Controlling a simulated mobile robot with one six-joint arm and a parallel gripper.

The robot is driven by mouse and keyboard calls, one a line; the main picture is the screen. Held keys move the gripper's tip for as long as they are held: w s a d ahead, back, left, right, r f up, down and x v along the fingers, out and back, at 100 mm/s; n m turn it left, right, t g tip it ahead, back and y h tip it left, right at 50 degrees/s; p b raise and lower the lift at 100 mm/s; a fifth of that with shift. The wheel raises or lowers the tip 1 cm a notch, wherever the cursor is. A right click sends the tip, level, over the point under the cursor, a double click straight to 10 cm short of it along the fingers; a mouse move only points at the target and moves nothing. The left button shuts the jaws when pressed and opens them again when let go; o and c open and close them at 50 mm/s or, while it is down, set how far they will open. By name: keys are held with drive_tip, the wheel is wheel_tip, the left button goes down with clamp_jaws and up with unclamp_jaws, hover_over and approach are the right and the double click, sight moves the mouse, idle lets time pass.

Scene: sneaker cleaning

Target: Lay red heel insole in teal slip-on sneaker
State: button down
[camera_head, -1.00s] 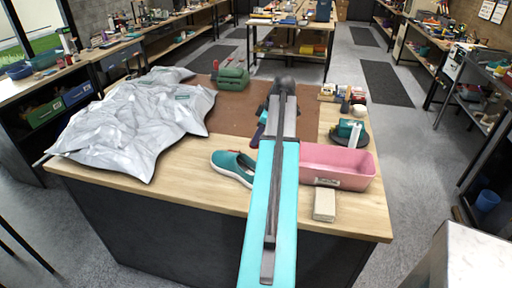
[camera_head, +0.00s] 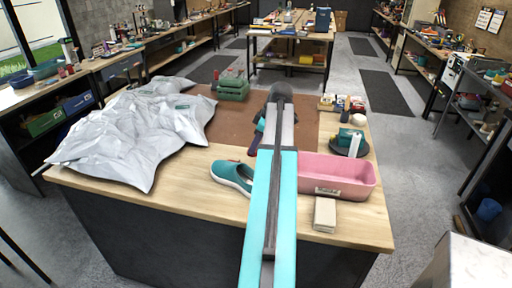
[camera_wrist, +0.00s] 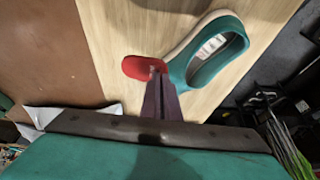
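The teal slip-on sneaker (camera_head: 228,173) lies on the wooden table top, left of my arm, which hides part of it. In the wrist view the sneaker (camera_wrist: 180,76) is at the upper right, its opening facing the camera and a pale label inside. The red heel insole (camera_wrist: 138,67) is at the tips of my gripper (camera_wrist: 158,72), left of the sneaker and apart from its opening. The purple fingers are close together and appear shut on the insole's right end. In the head view my gripper (camera_head: 254,148) is partly hidden by my arm, and the insole cannot be seen.
A pink tub (camera_head: 340,176) and a beige block (camera_head: 325,214) are right of my arm. A crumpled grey sheet (camera_head: 135,135) covers the table's left. A brown mat (camera_head: 230,118), a green case (camera_head: 233,86) and small items lie farther back. Bare wood surrounds the sneaker.

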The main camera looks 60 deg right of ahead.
drive_tip(key=w+a+m+b, duration=0.1)
drive_tip(key=w+a, duration=0.9)
drive_tip(key=a, duration=0.3)
drive_tip(key=w+a+m+b, duration=0.1)
drive_tip(key=w+a, duration=0.9)
drive_tip(key=a, duration=0.3)
drive_tip(key=w+a+r, duration=0.1)
drive_tip(key=w+a, duration=0.1)
drive_tip(key=a, duration=1.3)
drive_tip(key=w+a+r+m+h+b, duration=0.1)
drive_tip(key=w+a, duration=0.2)
drive_tip(key=a, duration=1.2)
drive_tip(key=shift+a, duration=0.4)
